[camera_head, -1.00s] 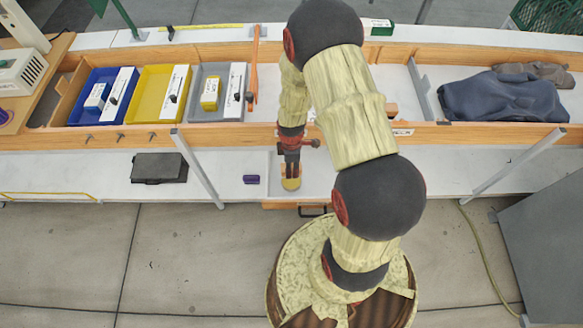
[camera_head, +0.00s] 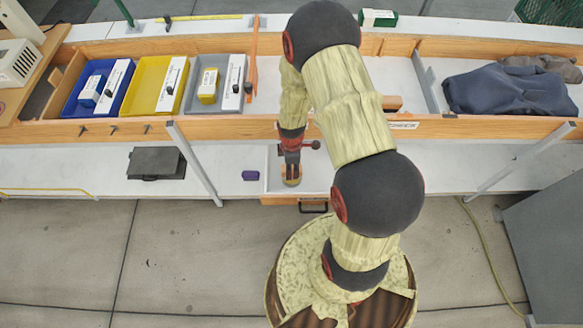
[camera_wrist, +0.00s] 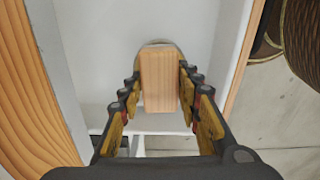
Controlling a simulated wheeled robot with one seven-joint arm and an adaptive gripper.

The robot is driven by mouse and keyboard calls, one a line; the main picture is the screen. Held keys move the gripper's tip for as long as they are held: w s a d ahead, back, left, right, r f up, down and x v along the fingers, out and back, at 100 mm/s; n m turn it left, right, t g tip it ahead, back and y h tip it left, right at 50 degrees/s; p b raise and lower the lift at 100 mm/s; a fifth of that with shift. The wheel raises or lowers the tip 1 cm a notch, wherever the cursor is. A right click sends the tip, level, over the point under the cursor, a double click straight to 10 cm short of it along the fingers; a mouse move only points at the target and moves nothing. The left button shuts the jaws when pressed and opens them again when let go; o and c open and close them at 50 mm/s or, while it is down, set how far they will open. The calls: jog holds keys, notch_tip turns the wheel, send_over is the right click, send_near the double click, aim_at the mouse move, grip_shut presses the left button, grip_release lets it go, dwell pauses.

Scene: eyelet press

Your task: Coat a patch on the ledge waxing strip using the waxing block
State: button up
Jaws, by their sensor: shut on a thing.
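My gripper (camera_wrist: 160,88) is shut on a wooden block (camera_wrist: 160,75), the likely waxing block, with its fingers on both sides. A rounded grey edge shows past the block's far end; its underside is hidden. In the head view my gripper (camera_head: 291,180) points down over an open white drawer (camera_head: 322,178) with a wooden front and dark handle. I cannot tell whether the block touches the drawer floor. A yellow-outlined area (camera_head: 45,190) lies on the white ledge at far left, apart from my gripper; I cannot tell for sure that it is the waxing strip.
A small purple block (camera_head: 250,175) and a dark flat case (camera_head: 156,163) lie on the ledge (camera_head: 100,185). Slanted grey posts (camera_head: 195,165) stand at its front. Blue (camera_head: 72,105), yellow (camera_head: 145,100) and grey (camera_head: 208,108) bins sit above. Dark cloth (camera_head: 508,90) lies at right.

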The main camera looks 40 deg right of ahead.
jog(key=shift+f, duration=0.6)
dwell(1.6)
jog(key=shift+r, duration=0.15)
jog(key=shift+r+p, duration=2.5)
jog(key=shift+r, duration=0.9)
